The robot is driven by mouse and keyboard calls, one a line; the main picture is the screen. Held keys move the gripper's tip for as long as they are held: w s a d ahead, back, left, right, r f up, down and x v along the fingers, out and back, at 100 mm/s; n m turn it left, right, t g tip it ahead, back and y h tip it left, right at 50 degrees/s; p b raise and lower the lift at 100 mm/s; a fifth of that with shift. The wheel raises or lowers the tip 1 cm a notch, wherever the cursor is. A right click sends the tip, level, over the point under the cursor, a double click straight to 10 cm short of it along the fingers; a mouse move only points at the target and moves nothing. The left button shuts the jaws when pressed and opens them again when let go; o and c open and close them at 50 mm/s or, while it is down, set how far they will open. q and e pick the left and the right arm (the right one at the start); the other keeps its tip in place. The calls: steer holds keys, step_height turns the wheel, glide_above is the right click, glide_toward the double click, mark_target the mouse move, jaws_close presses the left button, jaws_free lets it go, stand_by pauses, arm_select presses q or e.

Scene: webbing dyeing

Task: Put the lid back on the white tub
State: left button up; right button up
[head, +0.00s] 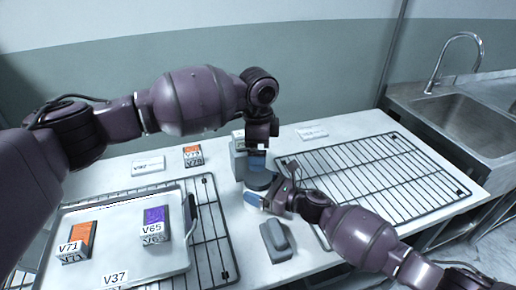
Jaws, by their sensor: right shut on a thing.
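My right gripper (270,196) reaches in from the right at the middle of the table, one blue fingertip showing. It is shut on a dark round piece (261,181) that looks like the lid, though the hold is partly hidden. My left gripper (258,158) points down just behind it, beside a grey-white upright container (239,163) with a label on top. Its fingers are small and partly covered, so I cannot tell its opening. I cannot clearly make out the white tub; the grippers crowd that spot.
A white tray (100,212) with an orange box (79,238) and a purple box (155,221) sits on a wire rack at left. A grey block (276,242) lies near the front. Another rack (385,175) and a sink (470,115) are at right.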

mark_target(258, 176)
arm_select(q)
steer(key=n, duration=0.8)
steer(key=shift+n, duration=0.3)
steer(key=shift+f, duration=4.05)
